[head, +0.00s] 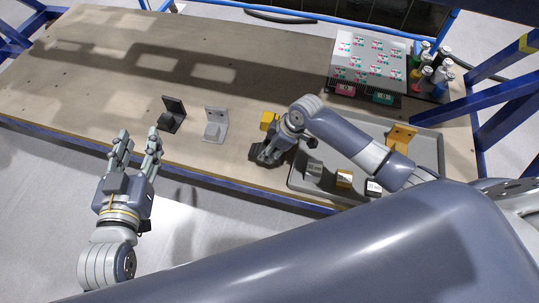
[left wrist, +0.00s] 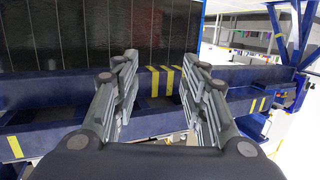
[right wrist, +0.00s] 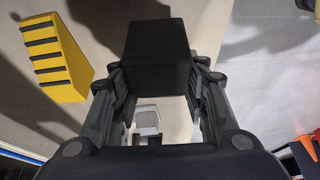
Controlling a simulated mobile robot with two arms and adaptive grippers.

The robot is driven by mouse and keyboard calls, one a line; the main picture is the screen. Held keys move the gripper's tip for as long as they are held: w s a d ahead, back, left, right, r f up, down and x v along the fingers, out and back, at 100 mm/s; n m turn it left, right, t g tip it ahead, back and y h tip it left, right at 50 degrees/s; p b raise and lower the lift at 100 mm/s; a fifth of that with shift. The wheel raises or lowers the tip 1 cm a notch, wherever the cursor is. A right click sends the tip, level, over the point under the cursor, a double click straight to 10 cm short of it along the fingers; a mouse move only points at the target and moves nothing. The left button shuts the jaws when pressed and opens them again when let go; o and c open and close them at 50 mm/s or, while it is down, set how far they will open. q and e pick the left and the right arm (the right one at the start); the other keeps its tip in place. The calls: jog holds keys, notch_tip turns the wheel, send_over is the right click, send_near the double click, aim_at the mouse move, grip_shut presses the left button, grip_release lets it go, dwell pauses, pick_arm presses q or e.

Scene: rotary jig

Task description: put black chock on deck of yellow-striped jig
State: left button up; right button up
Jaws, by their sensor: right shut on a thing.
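My right gripper (head: 265,153) is shut on a black chock (right wrist: 158,55), which shows as a dark block between its fingers in the right wrist view. In the head view the gripper and chock are low over the table's front part, and the arm partly hides them. My left gripper (head: 137,147) is open and empty in front of the table edge; its parted fingers also show in the left wrist view (left wrist: 160,85). That view shows a blue frame (left wrist: 60,95) with yellow stripes (left wrist: 165,80) and a dark panel above. I cannot tell whether this is the jig.
A yellow ribbed block (right wrist: 55,57) is left of the held chock. A black bracket (head: 172,117) and grey bracket (head: 214,128) stand on the wooden table (head: 100,60). A grey tray (head: 428,140) holds several blocks and an orange bracket (head: 401,137). The table's left part is clear.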

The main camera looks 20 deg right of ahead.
notch_tip(320, 180, down, 4)
jog(key=shift+r+b, duration=0.1)
jog(key=shift+b, duration=0.75)
pick_arm(q)
notch_tip(320, 180, up, 8)
jog(key=d+t+h, duration=0.1)
jog(key=t, duration=0.3)
jog(key=shift+r+t, duration=0.25)
jog(key=shift+t, duration=0.15)
jog(key=shift+d+r+h, duration=0.1)
jog(key=shift+h, duration=0.2)
pick_arm(e)
jog(key=shift+f, duration=0.25)
jog(key=o, duration=1.2)
jog(key=shift+o, duration=0.2)
